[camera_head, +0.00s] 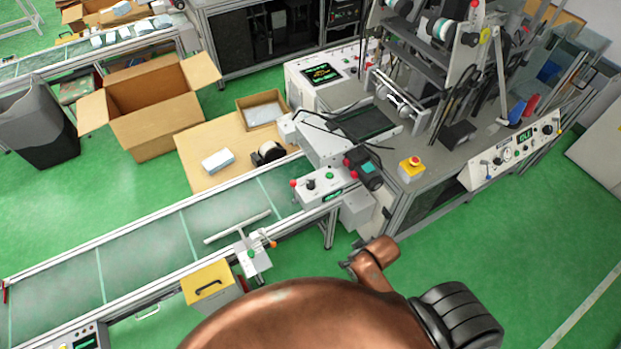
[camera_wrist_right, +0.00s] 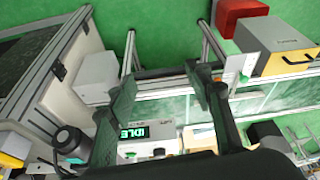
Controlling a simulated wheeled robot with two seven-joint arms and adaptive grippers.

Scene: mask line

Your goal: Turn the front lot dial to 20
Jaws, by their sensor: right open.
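No dial is labelled legibly, so I cannot tell which one is the front lot dial. A second white panel (camera_head: 515,150) on the machine's right has a display and several knobs. My right gripper (camera_wrist_right: 165,95) is open and empty above the box; my copper arm mostly hides it in the head view. My left gripper is not seen.
The conveyor (camera_head: 150,255) runs leftward from the box. A yellow box (camera_head: 210,280) with a handle stands at its near side. A yellow emergency-stop box (camera_head: 411,168) is on the machine's near edge. An open carton (camera_head: 160,130) stands behind the conveyor. Green floor is clear at right.

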